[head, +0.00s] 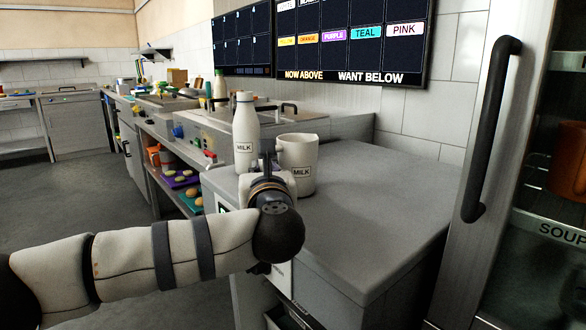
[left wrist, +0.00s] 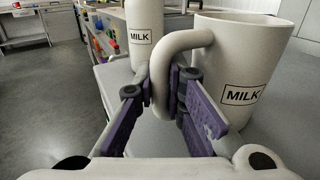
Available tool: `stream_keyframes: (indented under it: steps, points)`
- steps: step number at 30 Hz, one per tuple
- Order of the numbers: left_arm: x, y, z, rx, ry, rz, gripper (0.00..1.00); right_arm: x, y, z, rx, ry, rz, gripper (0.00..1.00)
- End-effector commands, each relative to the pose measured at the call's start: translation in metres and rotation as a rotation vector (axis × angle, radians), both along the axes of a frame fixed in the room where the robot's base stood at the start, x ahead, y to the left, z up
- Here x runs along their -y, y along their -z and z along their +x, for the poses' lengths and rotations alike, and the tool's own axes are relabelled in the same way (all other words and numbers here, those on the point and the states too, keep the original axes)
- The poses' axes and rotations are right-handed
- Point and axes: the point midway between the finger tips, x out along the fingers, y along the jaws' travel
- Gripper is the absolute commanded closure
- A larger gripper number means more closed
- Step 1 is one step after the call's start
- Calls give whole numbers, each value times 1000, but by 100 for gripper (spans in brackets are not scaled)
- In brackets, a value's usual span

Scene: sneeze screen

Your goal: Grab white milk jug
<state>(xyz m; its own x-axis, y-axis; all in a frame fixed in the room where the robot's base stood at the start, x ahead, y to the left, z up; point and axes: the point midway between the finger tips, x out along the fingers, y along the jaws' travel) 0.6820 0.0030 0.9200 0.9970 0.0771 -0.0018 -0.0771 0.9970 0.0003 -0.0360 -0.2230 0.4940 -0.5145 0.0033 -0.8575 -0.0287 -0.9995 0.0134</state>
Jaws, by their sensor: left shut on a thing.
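The white milk jug (head: 300,152) stands upright on the grey counter, with a black-framed MILK label on its side. In the left wrist view the jug (left wrist: 243,62) fills the right side, and its handle curves out to the left. My left gripper (left wrist: 168,88) is shut on that handle, with purple-padded fingers on either side of it. In the head view my left gripper (head: 265,168) is partly hidden behind my wrist. My right gripper is not in view.
A white milk bottle (head: 246,135) stands close to the left of the jug. The grey counter (head: 385,205) is clear to the right, up to a fridge door with a dark handle (head: 491,130). Shelves with food (head: 178,180) lie at the left.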

Motion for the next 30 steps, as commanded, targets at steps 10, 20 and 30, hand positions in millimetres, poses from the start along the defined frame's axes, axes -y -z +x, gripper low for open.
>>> stream_keyframes:
  steps: [10, 20, 30]
  points:
    - [0, -22, 0, 6, 0, -1, 100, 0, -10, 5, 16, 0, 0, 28]
    - [0, -38, 0, 5, 1, -1, 100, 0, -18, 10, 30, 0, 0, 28]
    - [0, -49, 0, 4, 1, -1, 100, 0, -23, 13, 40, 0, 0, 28]
